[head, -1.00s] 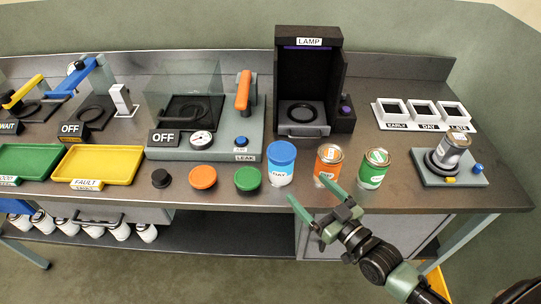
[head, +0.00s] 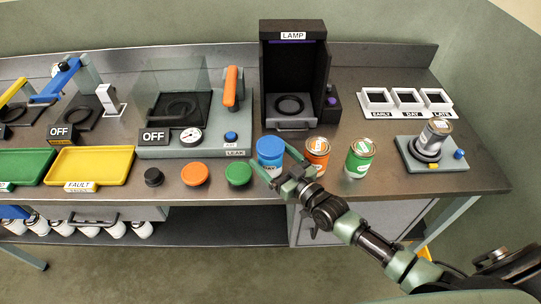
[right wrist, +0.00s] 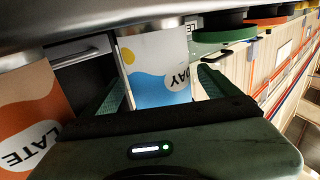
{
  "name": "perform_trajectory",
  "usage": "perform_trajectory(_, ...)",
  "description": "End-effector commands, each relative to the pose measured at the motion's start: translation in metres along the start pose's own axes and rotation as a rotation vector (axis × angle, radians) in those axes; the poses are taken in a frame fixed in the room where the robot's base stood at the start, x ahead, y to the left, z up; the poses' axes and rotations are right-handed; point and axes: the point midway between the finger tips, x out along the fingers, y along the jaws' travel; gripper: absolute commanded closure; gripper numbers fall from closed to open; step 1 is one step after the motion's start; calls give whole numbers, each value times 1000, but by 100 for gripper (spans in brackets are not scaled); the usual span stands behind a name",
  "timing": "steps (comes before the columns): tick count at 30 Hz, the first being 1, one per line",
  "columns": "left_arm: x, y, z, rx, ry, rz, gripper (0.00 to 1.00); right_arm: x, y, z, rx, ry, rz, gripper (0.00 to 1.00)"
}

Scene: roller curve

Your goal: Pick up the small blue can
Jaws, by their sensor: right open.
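The small blue can (head: 270,150) stands upright near the front edge of the bench, with a blue lid and a white and blue label. In the right wrist view the can (right wrist: 160,65) shows its "DAY" label between the two green fingers. My right gripper (head: 274,167) is open at the front of the can, with a finger toward each side. I cannot tell whether the fingers touch it. The can's lower part is partly hidden by the gripper. My left gripper is not in view.
An orange can (head: 317,149) and a green can (head: 360,158) stand close to the right. Green (head: 239,174), orange (head: 195,174) and black (head: 153,177) lids lie to the left. The lamp box (head: 293,75) stands behind.

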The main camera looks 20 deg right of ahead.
Motion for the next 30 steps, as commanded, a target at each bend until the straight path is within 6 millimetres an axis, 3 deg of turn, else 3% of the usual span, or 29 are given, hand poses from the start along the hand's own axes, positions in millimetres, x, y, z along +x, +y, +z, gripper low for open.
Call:
perform_trajectory(10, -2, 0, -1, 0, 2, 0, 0, 8, -1, 1, 0, -1, -1, 13)
perform_trajectory(15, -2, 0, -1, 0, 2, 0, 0, 8, 0, 1, 0, -1, -1, 60)
perform_trajectory(18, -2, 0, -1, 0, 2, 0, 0, 8, 0, 0, 0, 1, -1, 82)
perform_trajectory(30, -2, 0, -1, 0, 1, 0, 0, 8, 0, -11, 1, 2, 0, 82)
